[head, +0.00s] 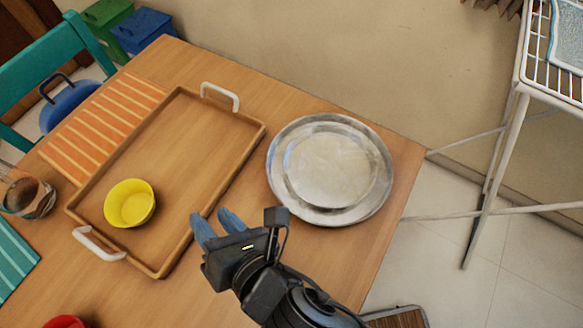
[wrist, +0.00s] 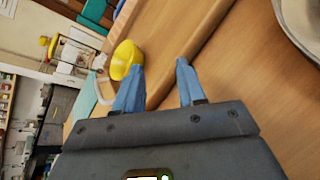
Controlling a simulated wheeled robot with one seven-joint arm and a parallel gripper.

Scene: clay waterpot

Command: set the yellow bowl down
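The yellow bowl (head: 130,204) sits upright in the near left part of the wooden tray (head: 195,130). It also shows in the wrist view (wrist: 123,61), just beyond the left finger. My gripper (head: 213,217) is to the right of the bowl, near the tray's right rim, apart from the bowl. Its two blue fingers are spread with nothing between them, as the wrist view (wrist: 159,82) shows.
A round metal platter (head: 278,160) stands on the wooden table right of the tray. A glass (head: 38,205) stands at the left, and part of a red item (head: 64,322) shows at the bottom. An orange striped mat (head: 95,125) lies behind the tray. The tray's middle is clear.

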